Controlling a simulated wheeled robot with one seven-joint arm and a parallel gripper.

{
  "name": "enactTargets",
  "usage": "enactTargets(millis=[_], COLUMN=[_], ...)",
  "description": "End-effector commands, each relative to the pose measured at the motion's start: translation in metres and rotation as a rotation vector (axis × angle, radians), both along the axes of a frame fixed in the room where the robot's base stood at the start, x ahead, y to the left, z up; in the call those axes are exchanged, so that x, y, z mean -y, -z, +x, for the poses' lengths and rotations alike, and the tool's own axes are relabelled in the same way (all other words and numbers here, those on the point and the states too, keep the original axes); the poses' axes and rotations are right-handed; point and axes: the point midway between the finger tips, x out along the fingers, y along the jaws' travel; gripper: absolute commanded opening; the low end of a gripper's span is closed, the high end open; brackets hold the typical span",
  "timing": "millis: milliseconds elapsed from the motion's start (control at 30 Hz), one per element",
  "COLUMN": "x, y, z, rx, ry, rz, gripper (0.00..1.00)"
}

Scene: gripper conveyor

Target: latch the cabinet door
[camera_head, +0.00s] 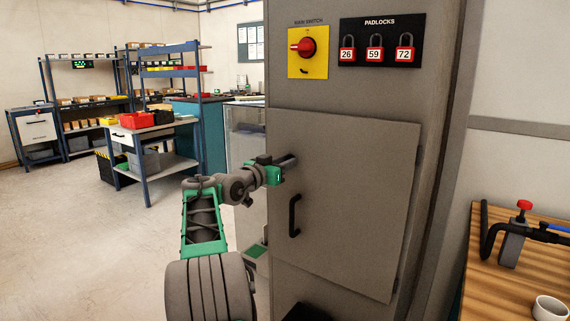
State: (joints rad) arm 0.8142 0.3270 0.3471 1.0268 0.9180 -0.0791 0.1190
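The grey cabinet door (350,200) is in the middle of the head camera view, on the front of a tall grey cabinet (365,97). It looks closed or nearly so; I cannot tell if it is fully flush. A black bar handle (295,215) sits on its left part. My gripper (286,161) is at the door's upper left, just above the handle, with its fingers pointing right. It is too small to tell whether the fingers are open or hold anything, or touch the door. No latch is clearly visible; my gripper may hide it.
A yellow panel with a red main switch (302,47) and a black board with three red padlocks (375,55) are above the door. A wooden bench (535,265) with black pipework stands at right. Shelves and a table (150,130) stand back left. The floor at left is clear.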

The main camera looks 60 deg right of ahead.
Motion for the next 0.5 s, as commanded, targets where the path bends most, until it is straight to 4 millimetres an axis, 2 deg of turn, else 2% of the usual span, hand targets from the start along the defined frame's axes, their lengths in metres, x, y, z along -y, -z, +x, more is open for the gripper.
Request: enactTargets(millis=[333, 500], x=[-0.004, -0.033], y=[0.0, 0.0], z=[0.001, 0.007], rx=[0.0, -0.001], ry=[-0.001, -0.004], rz=[0.0, -0.001], gripper=[0.31, 0.31])
